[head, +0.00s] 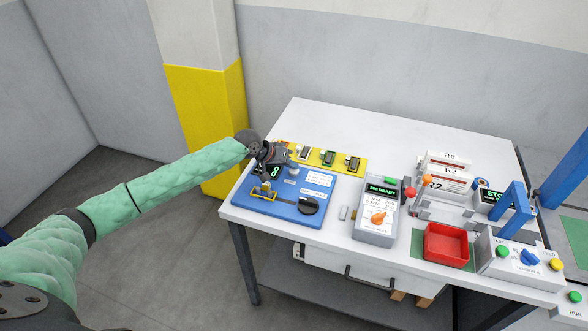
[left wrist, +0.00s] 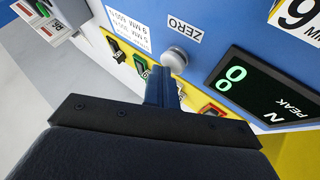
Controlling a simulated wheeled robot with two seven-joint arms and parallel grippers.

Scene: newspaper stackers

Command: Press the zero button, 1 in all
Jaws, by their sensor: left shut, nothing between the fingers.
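The zero button (left wrist: 175,60) is a round, light grey knob on the blue panel, beside a white ZERO label (left wrist: 184,27) in the left wrist view. My left gripper (left wrist: 160,72) is shut and empty, its fingertips right by the button and overlapping its edge in the picture; I cannot tell whether they touch. A dark display (left wrist: 258,88) beside it shows green zeros and PEAK N. In the head view my left gripper (head: 286,161) is over the back of the blue tester (head: 272,203) and hides part of it. My right gripper is not in view.
A yellow strip with several small clamps (head: 327,158) lies behind the blue tester. A grey box with an orange knob (head: 377,215), a red tray (head: 446,245) and a control box (head: 520,262) stand further right. The table's back left (head: 300,118) is clear.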

